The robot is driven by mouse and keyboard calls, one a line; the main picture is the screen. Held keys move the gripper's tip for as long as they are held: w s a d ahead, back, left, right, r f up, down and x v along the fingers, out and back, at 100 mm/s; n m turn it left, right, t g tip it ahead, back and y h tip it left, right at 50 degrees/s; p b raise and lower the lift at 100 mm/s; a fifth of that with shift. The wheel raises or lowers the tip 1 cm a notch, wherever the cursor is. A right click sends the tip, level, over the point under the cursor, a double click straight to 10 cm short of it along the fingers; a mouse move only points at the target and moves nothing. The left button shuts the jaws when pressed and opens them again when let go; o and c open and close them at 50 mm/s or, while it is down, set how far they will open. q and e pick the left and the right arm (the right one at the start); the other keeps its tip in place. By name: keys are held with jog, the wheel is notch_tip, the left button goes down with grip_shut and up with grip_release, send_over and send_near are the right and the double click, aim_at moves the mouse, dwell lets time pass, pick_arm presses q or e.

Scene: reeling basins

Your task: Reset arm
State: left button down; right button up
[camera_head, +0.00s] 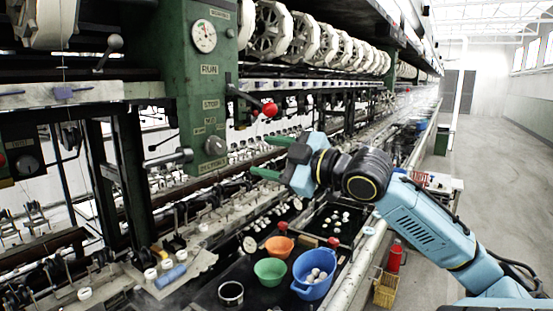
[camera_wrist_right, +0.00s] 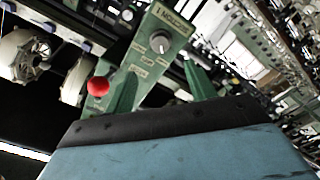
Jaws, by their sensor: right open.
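My right arm comes in from the right in the head view. Its gripper (camera_head: 266,157) has green fingers spread apart, with nothing between them, and points left toward the green control panel (camera_head: 207,85) of the reeling machine. In the right wrist view the gripper (camera_wrist_right: 160,92) also shows open and empty, with the panel and its dial behind the fingers. A red-knobbed lever (camera_head: 270,110) sticks out from the panel just above the fingers; the red knob (camera_wrist_right: 97,86) appears beside the left finger in the wrist view. I cannot tell whether they touch. My left gripper is not in view.
Below the arm, an orange bowl (camera_head: 279,246), a green bowl (camera_head: 270,271) and a blue bowl (camera_head: 315,276) holding white cocoons stand at the basin. A red extinguisher (camera_head: 395,257) and a yellow crate (camera_head: 386,290) stand on the floor. The aisle at right is clear.

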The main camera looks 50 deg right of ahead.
jog(key=shift+s, duration=0.7)
